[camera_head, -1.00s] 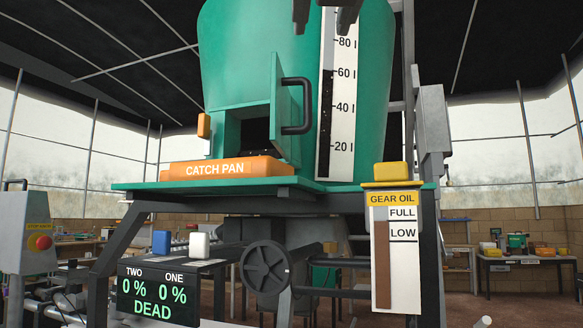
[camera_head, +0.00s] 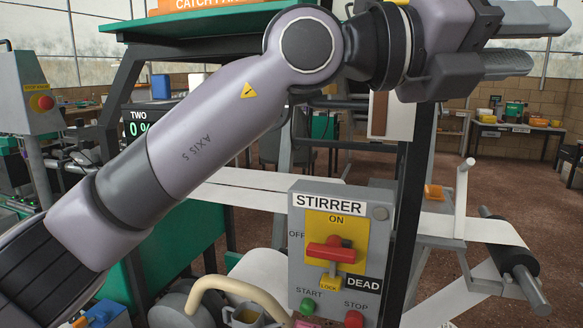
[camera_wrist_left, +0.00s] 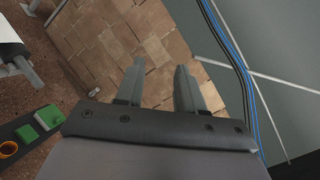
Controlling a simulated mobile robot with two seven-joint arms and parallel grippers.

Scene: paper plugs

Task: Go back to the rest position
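My left gripper (camera_head: 545,40) is at the upper right of the head view. Its arm comes in from the lower left and crosses in front of the machine. Its two fingers are apart with nothing between them. In the left wrist view the fingers (camera_wrist_left: 160,68) also stand apart and empty, with a block wall and floor beyond. My right gripper is not in view.
The STIRRER box (camera_head: 325,255), with a red switch handle (camera_head: 331,252), stands below my left arm. A white paper web (camera_head: 245,188) and a roller (camera_head: 520,270) lie behind it. A STOP MAKER post (camera_head: 30,95) stands left. A workbench (camera_head: 520,128) is at the back right.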

